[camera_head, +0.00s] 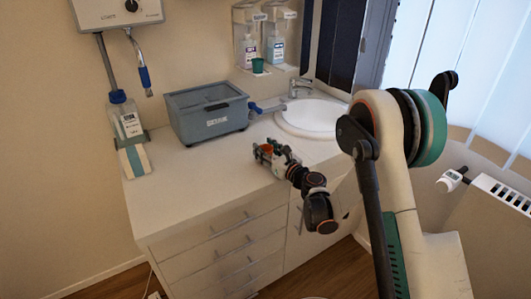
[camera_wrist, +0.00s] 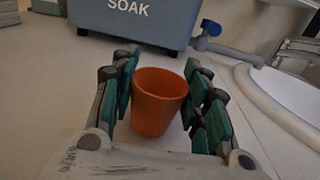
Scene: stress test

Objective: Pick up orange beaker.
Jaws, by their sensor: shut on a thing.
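An orange beaker (camera_wrist: 158,103) stands upright between the two green-padded fingers of my gripper (camera_wrist: 160,90) in the wrist view. In the head view the beaker (camera_head: 266,149) shows as a small orange patch at the end of my gripper (camera_head: 268,155), over the white counter. My gripper is shut on the beaker, with one finger on each side. The wrist view does not clearly show whether the beaker's base touches the counter.
A grey soak box (camera_head: 208,112) with a blue-handled tap stands behind the beaker. A white sink (camera_head: 313,117) lies to the right. A bottle (camera_head: 125,115) stands at the left, and a green cup (camera_head: 258,65) sits under the dispensers. The front left of the counter is clear.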

